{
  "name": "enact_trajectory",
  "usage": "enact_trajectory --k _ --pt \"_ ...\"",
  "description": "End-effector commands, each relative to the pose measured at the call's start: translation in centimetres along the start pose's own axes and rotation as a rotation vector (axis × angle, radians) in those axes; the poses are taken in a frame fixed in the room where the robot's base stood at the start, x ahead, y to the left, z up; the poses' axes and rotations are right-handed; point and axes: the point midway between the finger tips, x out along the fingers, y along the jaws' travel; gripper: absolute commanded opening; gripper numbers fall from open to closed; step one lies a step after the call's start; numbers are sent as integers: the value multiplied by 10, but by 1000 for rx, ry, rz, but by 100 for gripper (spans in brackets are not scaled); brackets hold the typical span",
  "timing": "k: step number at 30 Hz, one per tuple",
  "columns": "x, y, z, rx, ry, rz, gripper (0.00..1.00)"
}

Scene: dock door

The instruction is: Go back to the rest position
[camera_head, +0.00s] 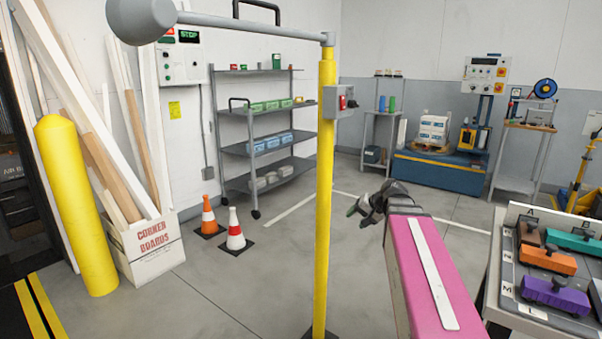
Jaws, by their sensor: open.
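My gripper (358,207) is at the end of my pink arm, near the middle of the camera_head view. It points away to the left over bare floor and is open, with nothing seen between its fingers. It is small and partly hidden behind the wrist. No object touches it in this view.
A yellow post (326,190) with a grey arm stands just left of my gripper. A tray (511,272) with several coloured blocks is at the lower right. Traffic cones (235,232), a corner-board box (142,246) and a shelf cart (262,149) are left. Open floor lies beyond.

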Motion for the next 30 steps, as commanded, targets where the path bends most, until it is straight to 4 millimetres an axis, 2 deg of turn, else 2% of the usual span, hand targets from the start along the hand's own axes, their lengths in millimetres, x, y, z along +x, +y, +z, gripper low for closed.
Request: enact_trajectory --k 1,3,9,18,24,30 --pt "14 11 15 -8 -24 43 56" --pt "32 27 32 -25 -55 108 56" --pt "73 71 81 -85 -144 290 56" --pt "111 130 152 -206 -274 541 56" --pt "120 151 176 -263 -321 634 56" --pt "121 156 180 -277 -330 654 56"
